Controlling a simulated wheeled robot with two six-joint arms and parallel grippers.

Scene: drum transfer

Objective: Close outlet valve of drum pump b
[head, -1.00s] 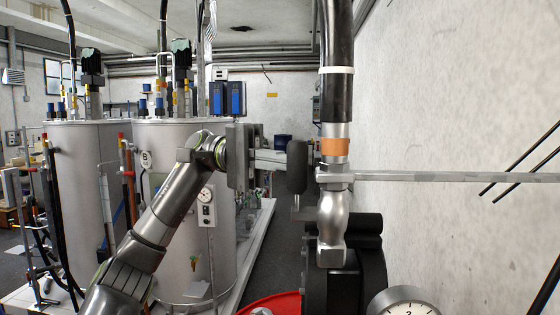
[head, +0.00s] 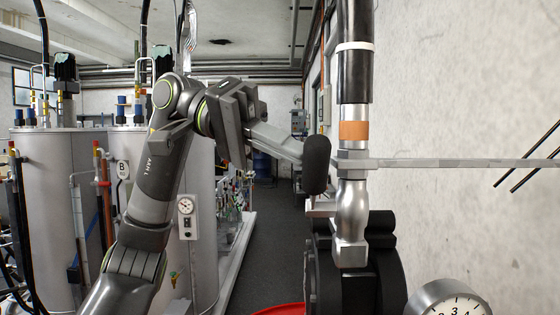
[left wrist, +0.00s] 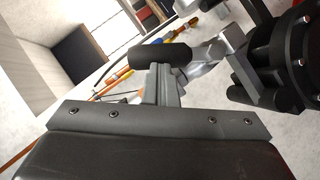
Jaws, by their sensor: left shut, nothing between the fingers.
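The outlet valve (head: 351,205) is a silver body on the vertical pipe right of centre in the head view. In the left wrist view the shut fingers (left wrist: 163,85) end at the black grip (left wrist: 160,58), beside the silver valve (left wrist: 212,62). My right gripper is out of view.
A black pump body (head: 345,270) sits below the valve over a red drum (head: 282,309). A gauge (head: 450,303) is at lower right. A thin bar (head: 460,163) runs right from the pipe towards the wall. Grey tanks (head: 60,190) stand left; the floor aisle (head: 265,240) is clear.

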